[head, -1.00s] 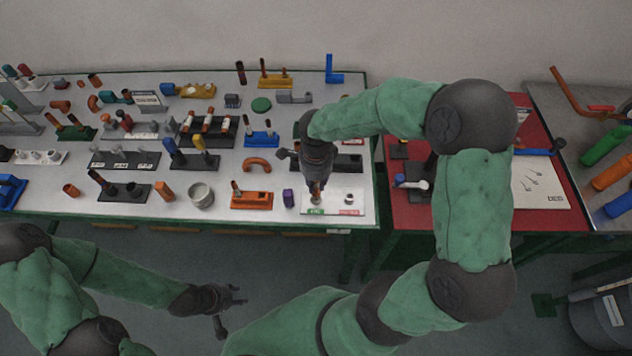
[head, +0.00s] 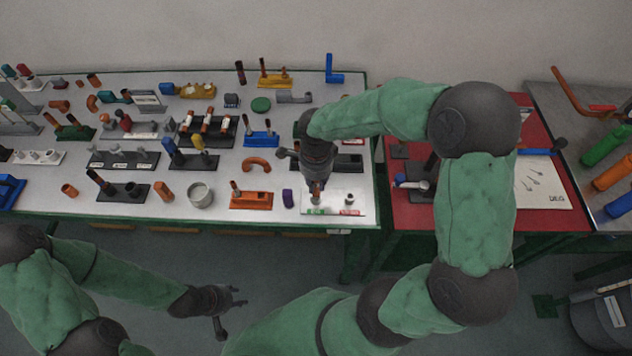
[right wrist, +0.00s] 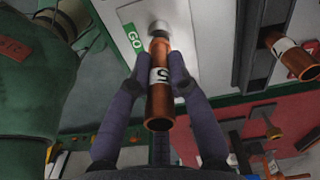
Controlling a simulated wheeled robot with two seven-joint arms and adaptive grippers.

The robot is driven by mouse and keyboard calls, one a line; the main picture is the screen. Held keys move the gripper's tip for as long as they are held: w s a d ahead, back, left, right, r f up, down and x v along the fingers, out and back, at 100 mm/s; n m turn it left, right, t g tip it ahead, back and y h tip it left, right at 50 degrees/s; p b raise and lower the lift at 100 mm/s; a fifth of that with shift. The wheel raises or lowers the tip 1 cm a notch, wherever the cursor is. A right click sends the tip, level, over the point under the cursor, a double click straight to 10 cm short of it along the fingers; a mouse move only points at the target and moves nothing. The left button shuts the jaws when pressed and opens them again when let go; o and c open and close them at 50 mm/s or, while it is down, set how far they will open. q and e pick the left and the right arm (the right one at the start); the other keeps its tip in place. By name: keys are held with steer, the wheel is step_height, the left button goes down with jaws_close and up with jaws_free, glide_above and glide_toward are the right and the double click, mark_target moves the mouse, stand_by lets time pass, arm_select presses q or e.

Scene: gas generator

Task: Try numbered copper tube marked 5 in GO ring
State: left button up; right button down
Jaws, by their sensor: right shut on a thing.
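In the right wrist view my right gripper (right wrist: 161,90) is shut on a copper tube (right wrist: 160,105) with a white band marked 5. The tube's far end is at a small grey ring (right wrist: 158,28) on the white gauge plate (right wrist: 187,35), beside the green GO label (right wrist: 134,38). I cannot tell whether the tube end is inside the ring or just over it. In the head view the right gripper (head: 316,185) points down over the GO side of the plate (head: 333,196). A second ring (head: 349,199) stands by the red label. My left gripper (head: 237,297) hangs empty before the table, apparently open.
An orange stand (head: 251,201) and a purple block (head: 288,199) stand left of the gauge plate. Another copper tube (right wrist: 292,56) lies in a dark holder. A red table (head: 450,215) adjoins on the right. Many stands crowd the bench further left.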

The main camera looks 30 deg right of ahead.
steer(key=shift+f+b, duration=0.65)
steer(key=shift+r, duration=0.1)
stand_by(0.7)
steer(key=shift+r+p, duration=0.4)
steer(key=shift+r, duration=0.2)
steer(key=shift+b, duration=0.35)
stand_by(0.7)
steer(key=shift+f+b, duration=0.55)
steer(key=shift+f, duration=0.15)
steer(key=shift+r, duration=0.2)
stand_by(0.6)
steer(key=shift+r+p, duration=0.35)
steer(key=shift+r, duration=0.15)
